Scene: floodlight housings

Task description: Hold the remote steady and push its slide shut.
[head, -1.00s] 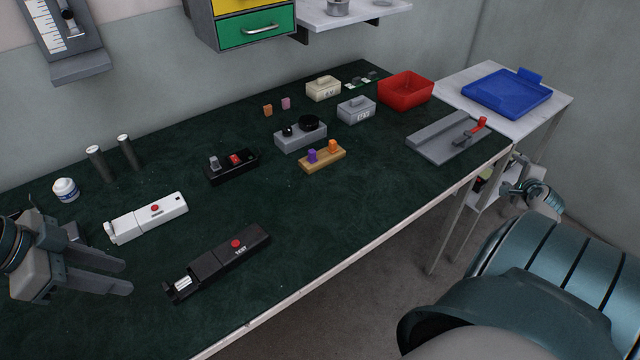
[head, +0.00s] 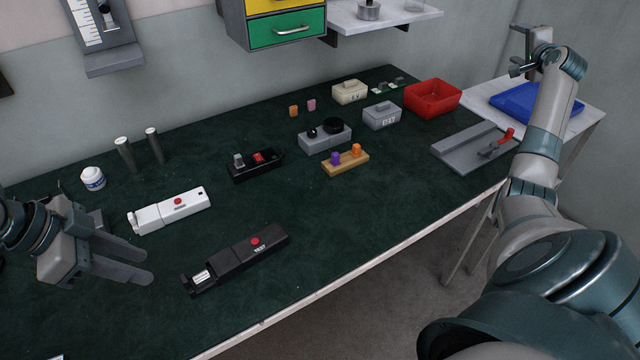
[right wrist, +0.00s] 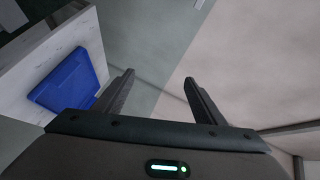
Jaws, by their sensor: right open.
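A black remote (head: 237,259) with a red button and white lettering lies on the green table mat; its left end is open and a pale, battery-like part shows there. A white remote (head: 170,211) with a red button lies behind it, with a small end piece at its left. My left gripper (head: 149,269) is open and empty, left of the black remote and apart from it, in front of the white one. My right gripper (head: 517,50) is raised at the far right, far from both remotes; in the right wrist view its fingers (right wrist: 160,78) are apart and empty.
Behind the remotes stand a black switch box (head: 256,165), a grey box with knobs (head: 325,138) and a wooden block with pegs (head: 345,163). A red bin (head: 433,98) and a grey fixture (head: 462,150) are at the right. The mat right of the black remote is clear.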

